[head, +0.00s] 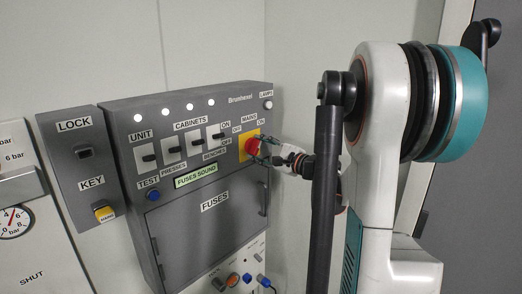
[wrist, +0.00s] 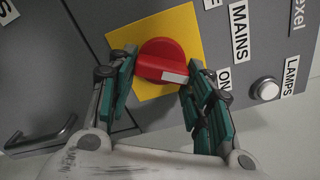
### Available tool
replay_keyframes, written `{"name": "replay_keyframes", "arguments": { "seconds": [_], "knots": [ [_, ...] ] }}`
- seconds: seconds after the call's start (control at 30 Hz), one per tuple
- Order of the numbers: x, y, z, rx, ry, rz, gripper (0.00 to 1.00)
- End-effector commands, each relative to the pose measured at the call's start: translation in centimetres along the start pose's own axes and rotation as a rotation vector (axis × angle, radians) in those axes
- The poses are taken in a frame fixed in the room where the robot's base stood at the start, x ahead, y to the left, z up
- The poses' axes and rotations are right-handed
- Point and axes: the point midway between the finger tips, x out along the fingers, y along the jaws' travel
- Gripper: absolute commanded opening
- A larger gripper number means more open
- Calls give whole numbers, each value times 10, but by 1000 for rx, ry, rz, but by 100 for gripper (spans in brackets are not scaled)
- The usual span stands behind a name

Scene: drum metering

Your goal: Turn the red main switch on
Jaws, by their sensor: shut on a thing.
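The red main switch (wrist: 160,52) is a round red knob with a raised grip bar on a yellow plate (wrist: 190,25). In the wrist view a white mark on the bar points right, towards the side with the ON label (wrist: 223,78). My gripper (wrist: 157,62) is shut on the red switch, with one green-padded finger on either side of it. In the head view the red switch (head: 251,146) is at the right of the grey panel, and my gripper (head: 263,150) reaches it from the right. Its right side is partly hidden by the fingers.
The panel (head: 165,115) carries several black cabinet switches, a blue test button (head: 154,195) and a fuses door (head: 190,235). A lamps button (wrist: 265,90) is right of the main switch in the wrist view. A door handle (wrist: 42,135) sticks out at lower left.

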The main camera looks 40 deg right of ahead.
Motion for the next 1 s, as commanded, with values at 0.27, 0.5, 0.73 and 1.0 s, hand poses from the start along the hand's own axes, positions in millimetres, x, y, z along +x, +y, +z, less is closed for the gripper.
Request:
{"name": "replay_keyframes", "arguments": {
  "seconds": [0.27,0.5,0.73,1.0],
  "knots": [
    [0,1,0,156,1,0,22],
    [0,2,0,219,1,0,22],
    [0,2,0,233,1,0,23],
    [0,2,0,232,1,0,49]
  ]
}}
